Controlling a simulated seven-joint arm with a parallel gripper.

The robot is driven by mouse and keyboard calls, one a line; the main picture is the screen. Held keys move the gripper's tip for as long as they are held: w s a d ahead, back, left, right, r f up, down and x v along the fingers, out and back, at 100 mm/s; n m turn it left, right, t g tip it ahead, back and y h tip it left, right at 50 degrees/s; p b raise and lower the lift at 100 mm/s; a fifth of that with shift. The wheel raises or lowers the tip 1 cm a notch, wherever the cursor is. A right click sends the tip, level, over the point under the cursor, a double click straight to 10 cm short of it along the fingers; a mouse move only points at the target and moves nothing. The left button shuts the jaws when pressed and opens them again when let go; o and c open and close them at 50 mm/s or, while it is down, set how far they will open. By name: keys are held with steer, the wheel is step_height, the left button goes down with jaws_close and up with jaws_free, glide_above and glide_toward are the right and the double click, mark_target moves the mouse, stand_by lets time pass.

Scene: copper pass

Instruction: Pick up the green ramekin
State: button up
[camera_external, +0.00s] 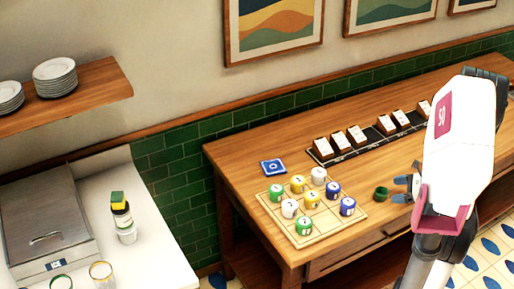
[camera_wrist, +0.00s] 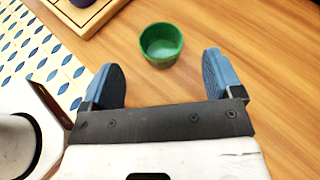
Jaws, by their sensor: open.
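The green ramekin (camera_external: 381,194) stands upright on the wooden table, just left of my gripper (camera_external: 401,189) in the external view. In the wrist view the ramekin (camera_wrist: 161,44) is a small round green cup, and it looks empty. It lies ahead of my gripper (camera_wrist: 163,80), between the lines of the two blue-padded fingers but beyond their tips. The fingers are spread apart with nothing between them. They do not appear to touch the ramekin.
A wooden grid board (camera_external: 268,218) with several coloured, numbered cups stands left of the ramekin. A blue coaster (camera_external: 273,168) and a long black tray (camera_external: 345,155) with small card holders lie farther back. Bare wood surrounds the ramekin.

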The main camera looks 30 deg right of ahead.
mark_target(382, 191)
steer(key=shift+w+a+f, duration=0.25)
steer(key=shift+w+a, duration=0.15)
steer(key=shift+w, duration=0.05)
steer(key=shift+x, duration=2.6)
steer(key=c, duration=1)
steer(key=shift+r, duration=0.1)
